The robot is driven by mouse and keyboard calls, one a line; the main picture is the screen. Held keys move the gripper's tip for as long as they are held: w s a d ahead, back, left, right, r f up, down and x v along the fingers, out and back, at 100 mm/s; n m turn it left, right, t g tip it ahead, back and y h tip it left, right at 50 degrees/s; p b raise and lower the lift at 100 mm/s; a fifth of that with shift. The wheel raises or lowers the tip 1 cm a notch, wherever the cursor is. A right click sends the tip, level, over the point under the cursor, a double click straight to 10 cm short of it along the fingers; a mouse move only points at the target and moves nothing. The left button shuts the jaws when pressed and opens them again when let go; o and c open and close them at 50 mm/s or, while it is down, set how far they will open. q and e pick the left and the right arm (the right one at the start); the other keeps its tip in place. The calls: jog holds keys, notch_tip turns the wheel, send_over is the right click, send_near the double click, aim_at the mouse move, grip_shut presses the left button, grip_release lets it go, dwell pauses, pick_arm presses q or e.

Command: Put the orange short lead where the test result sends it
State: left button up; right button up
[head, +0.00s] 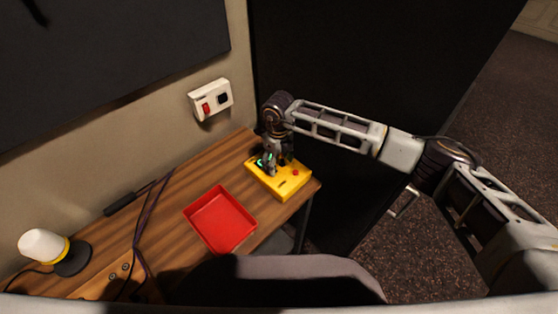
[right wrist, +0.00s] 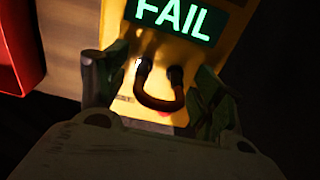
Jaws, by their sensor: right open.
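The yellow tester (head: 282,187) sits near the far right end of the wooden desk. Its screen (right wrist: 178,18) reads FAIL in lit green letters in the right wrist view. The short lead (right wrist: 160,101) arches between two dark sockets just below that screen. It looks dark orange-brown in this light, and both ends appear plugged in. My right gripper (head: 272,165) is over the tester. In the right wrist view its open fingers (right wrist: 156,88) stand one on each side of the lead, apart from it. My left gripper is out of view.
An empty red tray (head: 220,222) lies on the desk in front of the tester. A white and yellow lamp-like thing (head: 48,247) stands at the left. Dark cables (head: 146,215) cross the desk. A wall box with a red switch (head: 210,100) hangs behind.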

jog(key=shift+b, duration=0.5)
dwell(1.2)
dwell(0.3)
jog(key=c, duration=1.4)
jog(key=shift+o, duration=0.2)
jog(key=shift+r, duration=0.1)
jog(key=shift+r+p, duration=1.25)
jog(key=shift+r, duration=1.7)
